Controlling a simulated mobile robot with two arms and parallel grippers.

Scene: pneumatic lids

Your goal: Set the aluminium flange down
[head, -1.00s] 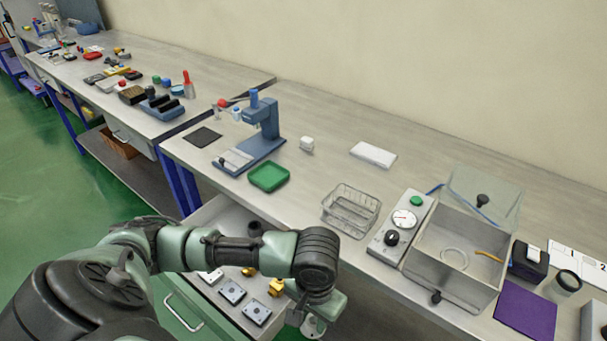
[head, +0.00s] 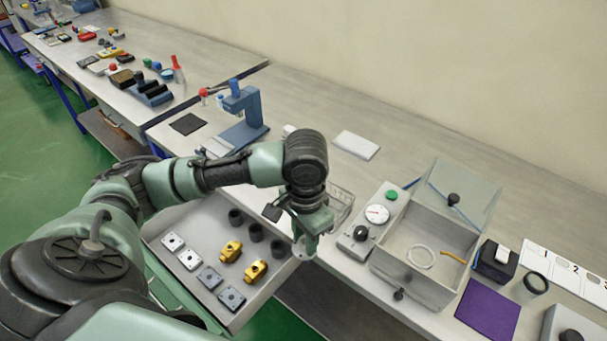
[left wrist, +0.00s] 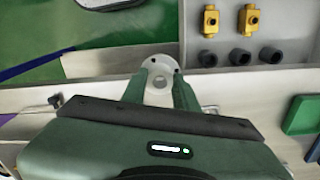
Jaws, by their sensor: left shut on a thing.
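The aluminium flange (left wrist: 157,64) is a pale grey disc with small holes around a raised centre; it shows between my fingers in the left wrist view. My left gripper (left wrist: 158,92) is shut on it. In the head view the left gripper (head: 305,243) points down near the right end of the open drawer and the bench's front edge, with the flange (head: 304,254) partly showing at its tips. The flange is held clear of any surface, as far as I can see. My right gripper is not in view.
The open drawer (head: 178,221) holds grey plates, two brass fittings (head: 231,251) and dark cylinders (head: 256,232). A wire basket (head: 341,203) is partly behind my arm.

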